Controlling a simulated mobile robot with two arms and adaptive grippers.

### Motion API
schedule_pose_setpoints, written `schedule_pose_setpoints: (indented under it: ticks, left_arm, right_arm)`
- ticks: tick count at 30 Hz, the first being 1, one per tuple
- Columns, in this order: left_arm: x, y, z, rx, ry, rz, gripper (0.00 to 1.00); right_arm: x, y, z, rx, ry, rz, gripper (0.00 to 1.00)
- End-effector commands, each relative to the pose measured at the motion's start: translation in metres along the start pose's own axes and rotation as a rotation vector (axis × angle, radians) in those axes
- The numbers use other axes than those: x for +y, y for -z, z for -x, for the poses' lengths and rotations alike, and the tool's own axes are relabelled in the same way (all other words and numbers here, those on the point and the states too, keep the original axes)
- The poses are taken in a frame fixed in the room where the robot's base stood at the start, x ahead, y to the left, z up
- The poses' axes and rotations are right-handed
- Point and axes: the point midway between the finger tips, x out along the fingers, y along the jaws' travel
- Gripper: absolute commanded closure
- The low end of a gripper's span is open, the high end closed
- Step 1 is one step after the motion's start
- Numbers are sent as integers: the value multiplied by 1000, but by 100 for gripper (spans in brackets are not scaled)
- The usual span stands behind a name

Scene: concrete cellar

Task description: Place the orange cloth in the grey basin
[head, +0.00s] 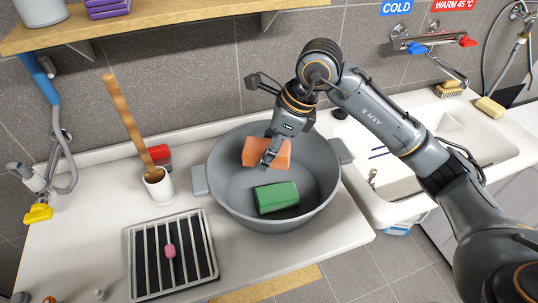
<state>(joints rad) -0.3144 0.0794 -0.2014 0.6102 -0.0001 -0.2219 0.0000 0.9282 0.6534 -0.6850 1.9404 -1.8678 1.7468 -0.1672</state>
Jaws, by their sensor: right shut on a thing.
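The grey basin (222,177) stands on the white counter, a wide round tub with a handle on each side. The orange cloth (254,151) is a folded block in the head view, over the back part of the basin's opening. My right gripper (269,158) reaches down over the basin and is shut on the orange cloth, covering part of its right side. I cannot tell whether the cloth touches the basin. A green folded cloth (277,197) lies on the basin's floor, nearer the front. My left gripper is not in view.
A metal rack (152,265) with a pink item (170,251) lies at the front left. A white cup (158,187) with a wooden-handled tool stands left of the basin, by a red object (157,155). A white sink (470,140) with taps is at the right. A wooden shelf (170,18) hangs above.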

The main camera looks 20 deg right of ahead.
Motion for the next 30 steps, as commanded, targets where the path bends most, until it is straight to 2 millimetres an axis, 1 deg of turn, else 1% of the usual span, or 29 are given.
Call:
schedule_pose_setpoints:
  ticks: [1, 4, 9, 12, 13, 15, 19, 21, 27, 30]
  left_arm:
    - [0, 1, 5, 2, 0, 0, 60]
    - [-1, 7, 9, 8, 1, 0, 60]
    - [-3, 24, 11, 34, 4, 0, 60]
    - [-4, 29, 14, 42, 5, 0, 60]
    - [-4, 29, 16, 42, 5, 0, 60]
    - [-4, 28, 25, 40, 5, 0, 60]
    - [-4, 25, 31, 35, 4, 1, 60]
    - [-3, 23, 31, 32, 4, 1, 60]
    - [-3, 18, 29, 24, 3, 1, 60]
    - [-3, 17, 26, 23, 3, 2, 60]
  right_arm:
    - [-6, 5, -9, 6, -6, -5, 71]
    - [-19, 9, -23, 3, -5, -2, 71]
    - [-29, 13, -35, 0, -2, 0, 71]
    - [-35, 17, -42, 2, -5, -1, 71]
    - [-38, 19, -45, 4, -5, -2, 71]
    - [-36, 22, -54, 4, -8, -1, 71]
    - [-36, 28, -69, 2, -5, 0, 71]
    - [-37, 29, -72, 1, -2, 2, 71]
    - [-37, 29, -72, 0, -1, 2, 71]
    - [-37, 30, -75, 1, -1, 2, 71]
